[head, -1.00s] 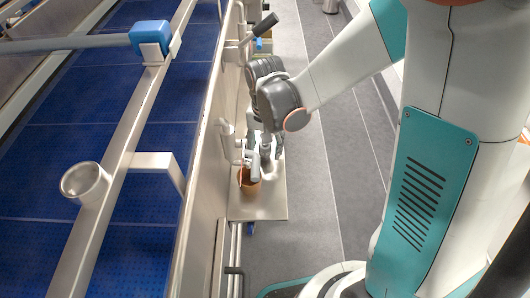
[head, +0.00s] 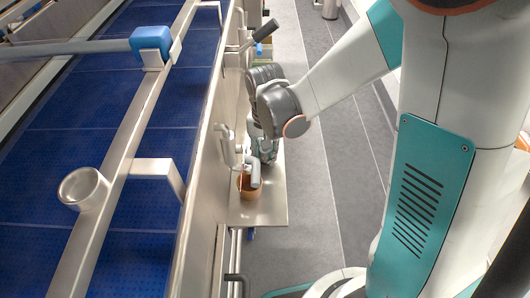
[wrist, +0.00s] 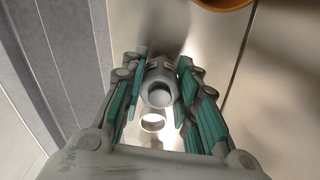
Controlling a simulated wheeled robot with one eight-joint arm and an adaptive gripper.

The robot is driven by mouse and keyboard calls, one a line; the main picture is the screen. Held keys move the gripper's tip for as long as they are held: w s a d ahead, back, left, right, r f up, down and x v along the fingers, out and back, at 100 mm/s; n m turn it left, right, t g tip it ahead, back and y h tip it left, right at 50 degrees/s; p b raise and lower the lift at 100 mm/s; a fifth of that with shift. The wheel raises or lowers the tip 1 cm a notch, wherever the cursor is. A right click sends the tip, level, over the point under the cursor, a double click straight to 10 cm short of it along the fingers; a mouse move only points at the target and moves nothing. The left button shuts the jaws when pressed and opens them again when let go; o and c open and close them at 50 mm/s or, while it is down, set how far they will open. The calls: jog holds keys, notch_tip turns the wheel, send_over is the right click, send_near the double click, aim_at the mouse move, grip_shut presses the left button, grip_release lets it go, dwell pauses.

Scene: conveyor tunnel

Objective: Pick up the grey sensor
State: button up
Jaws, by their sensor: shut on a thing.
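The grey sensor (wrist: 159,92), a rounded cylinder with a round open-looking end, sits between the teal-padded fingers of my gripper (wrist: 162,62) in the wrist view. My gripper is shut on it, with a finger on each side. In the head view my gripper (head: 265,150) is low over the metal shelf (head: 262,212), beside the conveyor frame. The sensor is mostly hidden by the fingers there. I cannot tell whether it still touches the shelf.
An orange-brown cup (head: 249,189) stands on the shelf close to my gripper; its rim (wrist: 222,4) shows at the top of the wrist view. A grey rounded fitting (head: 254,173) juts over it from the conveyor side. The blue conveyor (head: 60,150) lies left; grey floor (head: 310,200) is clear at right.

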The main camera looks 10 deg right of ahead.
notch_tip(320, 180, up, 20)
jog(key=p, duration=0.6)
jog(key=shift+s+f, duration=0.15)
jog(key=shift+f, duration=0.05)
